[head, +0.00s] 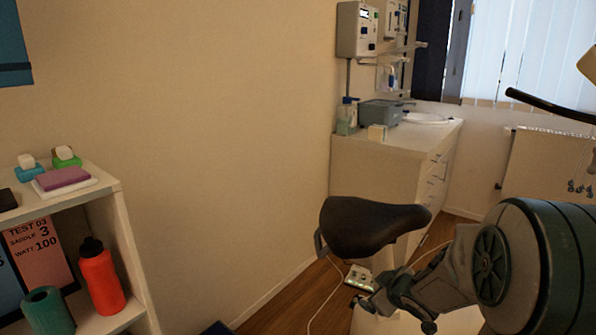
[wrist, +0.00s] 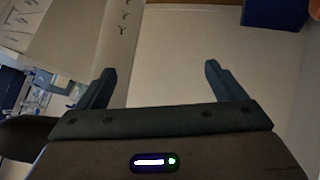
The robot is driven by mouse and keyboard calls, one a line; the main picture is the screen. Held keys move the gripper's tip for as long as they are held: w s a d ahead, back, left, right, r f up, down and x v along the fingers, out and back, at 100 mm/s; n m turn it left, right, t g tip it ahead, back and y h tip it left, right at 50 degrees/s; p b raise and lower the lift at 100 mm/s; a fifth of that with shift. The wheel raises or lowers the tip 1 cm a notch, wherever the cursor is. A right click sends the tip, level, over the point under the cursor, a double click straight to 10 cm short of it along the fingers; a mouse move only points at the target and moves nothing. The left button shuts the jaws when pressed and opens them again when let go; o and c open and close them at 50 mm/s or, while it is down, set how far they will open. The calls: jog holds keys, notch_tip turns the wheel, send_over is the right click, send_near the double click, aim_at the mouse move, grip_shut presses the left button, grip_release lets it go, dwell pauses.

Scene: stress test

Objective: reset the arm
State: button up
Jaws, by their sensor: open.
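My gripper (wrist: 160,78) is open in the wrist view, its two dark fingers spread wide with nothing between them. In the head view my arm reaches in from the lower right, and my gripper (head: 398,305) is low, just below and to the right of a black bike saddle (head: 372,228). The saddle partly shows at the left edge of the wrist view (wrist: 22,138). I cannot tell the exact gap between arm and saddle.
A white shelf (head: 128,255) at left holds a red bottle (head: 100,277), a green cup (head: 47,310) and small items on top. A white cabinet (head: 375,172) with a sink stands behind the saddle. A black handlebar (head: 548,105) is at right. A thin cable (head: 325,300) hangs near my gripper.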

jog(key=s+d+r+m+h+p, duration=0.2)
jog(key=s+r+m+h+p, duration=0.15)
jog(key=r, duration=0.55)
jog(key=s+a+r+m+g+p, duration=0.1)
jog(key=s+a+r+g+p, duration=0.1)
jog(key=s, duration=0.5)
jog(key=s+a+r+m+g+y+p, duration=0.1)
jog(key=s+a+r+m+g+p, duration=0.1)
jog(key=s+r+p, duration=0.3)
jog(key=s+a+r+m+g+p, duration=0.2)
jog(key=s+r, duration=0.4)
jog(key=s, duration=0.4)
jog(key=shift+s+a+r+g+y+p, duration=0.3)
jog(key=shift+a+g+p, duration=0.25)
jog(key=shift+p, duration=0.5)
